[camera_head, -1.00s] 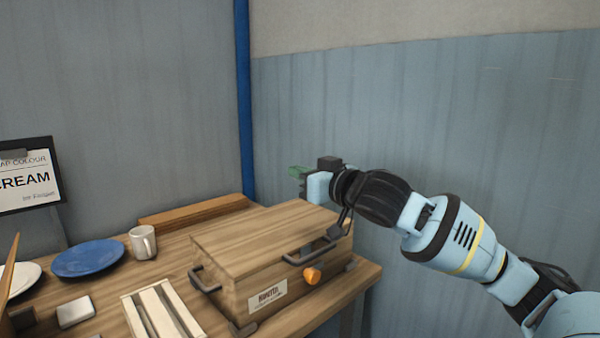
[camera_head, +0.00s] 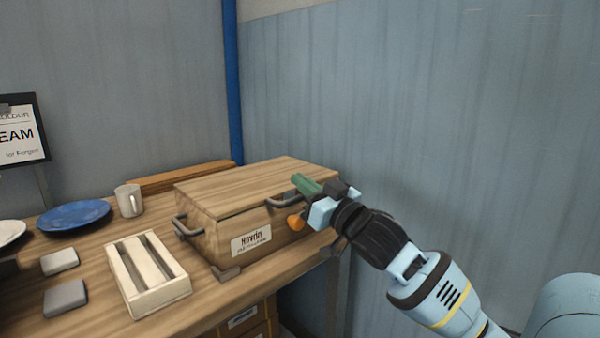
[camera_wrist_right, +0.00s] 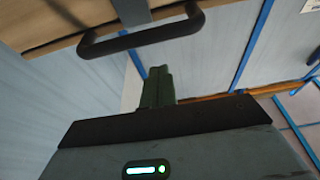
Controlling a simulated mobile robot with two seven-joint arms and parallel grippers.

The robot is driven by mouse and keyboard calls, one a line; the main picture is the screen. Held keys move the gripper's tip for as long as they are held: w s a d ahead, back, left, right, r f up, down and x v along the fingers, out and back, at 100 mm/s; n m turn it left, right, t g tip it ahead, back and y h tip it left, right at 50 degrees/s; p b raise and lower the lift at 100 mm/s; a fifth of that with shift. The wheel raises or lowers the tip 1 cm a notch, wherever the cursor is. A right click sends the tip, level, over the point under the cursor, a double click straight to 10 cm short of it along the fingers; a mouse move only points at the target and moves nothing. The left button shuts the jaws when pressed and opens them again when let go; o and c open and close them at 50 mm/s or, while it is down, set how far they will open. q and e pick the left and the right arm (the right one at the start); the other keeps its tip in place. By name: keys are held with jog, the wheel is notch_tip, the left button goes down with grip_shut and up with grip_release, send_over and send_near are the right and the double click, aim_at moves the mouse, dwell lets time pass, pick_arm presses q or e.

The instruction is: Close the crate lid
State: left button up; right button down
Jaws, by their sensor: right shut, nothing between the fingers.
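The wooden crate (camera_head: 222,228) stands on the workbench, and its lid (camera_head: 250,184) lies flat across the top, appearing shut. A dark handle (camera_head: 285,201) sits on the crate's front, with an orange knob (camera_head: 296,222) below it; another dark handle (camera_head: 184,228) is on the left side. My right gripper (camera_head: 305,185), with green fingers, is at the crate's front right by the front handle. It is shut and empty. In the right wrist view the green fingers (camera_wrist_right: 157,86) are together, below and apart from a dark handle (camera_wrist_right: 140,38). My left gripper is not in view.
A slatted pale tray (camera_head: 150,290), grey blocks (camera_head: 66,298), a white mug (camera_head: 129,201) and a blue plate (camera_head: 75,217) are left of the crate. A wooden plank (camera_head: 180,178) lies behind it. The space right of the bench is open.

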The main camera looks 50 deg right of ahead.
pick_arm(q)
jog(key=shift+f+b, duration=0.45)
jog(key=shift+b, duration=0.05)
pick_arm(e)
jog(key=shift+s+f, duration=0.2)
jog(key=shift+f, duration=2.1)
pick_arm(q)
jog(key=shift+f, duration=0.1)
pick_arm(e)
jog(key=shift+a+f, duration=0.1)
jog(key=shift+f, duration=0.05)
notch_tip(320, 180, up, 6)
jog(key=p, duration=0.5)
jog(key=b, duration=0.1)
send_near(298, 200)
notch_tip(298, 200, up, 3)
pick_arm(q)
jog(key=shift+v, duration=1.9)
pick_arm(e)
jog(key=shift+v, duration=1.05)
